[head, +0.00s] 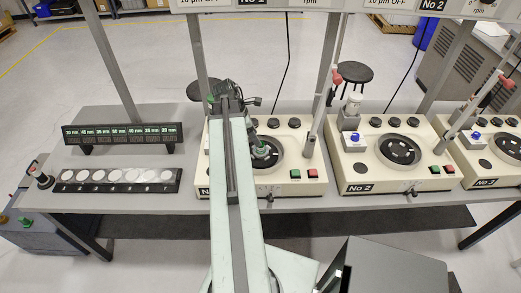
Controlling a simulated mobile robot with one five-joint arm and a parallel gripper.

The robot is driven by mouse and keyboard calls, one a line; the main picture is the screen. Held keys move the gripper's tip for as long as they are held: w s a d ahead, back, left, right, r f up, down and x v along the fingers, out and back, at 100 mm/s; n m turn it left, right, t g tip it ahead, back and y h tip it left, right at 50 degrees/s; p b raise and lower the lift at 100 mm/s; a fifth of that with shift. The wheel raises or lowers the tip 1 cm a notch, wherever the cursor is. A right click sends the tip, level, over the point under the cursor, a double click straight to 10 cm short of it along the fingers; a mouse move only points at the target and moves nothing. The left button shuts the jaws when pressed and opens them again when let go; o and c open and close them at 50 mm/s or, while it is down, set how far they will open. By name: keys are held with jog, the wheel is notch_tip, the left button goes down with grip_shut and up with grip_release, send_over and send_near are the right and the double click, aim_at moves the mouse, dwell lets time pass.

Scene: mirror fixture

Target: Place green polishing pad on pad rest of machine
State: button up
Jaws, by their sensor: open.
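The nearest polishing machine (303,158), cream with a round dark bowl, stands on the bench behind my arm. My arm reaches over it, and my gripper (258,147) points down at the bowl, small and partly hidden by the arm. The gripper is open. Small green parts show at the bowl around the gripper; I cannot tell whether one of them is the green polishing pad or whether anything touches it. The pad rest cannot be made out, and the machine's left side is covered by my arm.
A black rack (120,181) of white discs lies at the left on the grey bench (115,118), below a display strip (122,137) with labels. Machine No 2 (370,176) and another machine (485,166) stand to the right. Upright posts rise along the bench; stools stand behind.

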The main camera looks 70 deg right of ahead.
jog(key=b+x, duration=0.3)
jog(key=x, duration=0.1)
jog(key=shift+s+f, duration=0.15)
jog(key=shift+f, duration=0.15)
jog(key=shift+r, duration=0.2)
grip_shut()
jog(key=shift+r, duration=0.15)
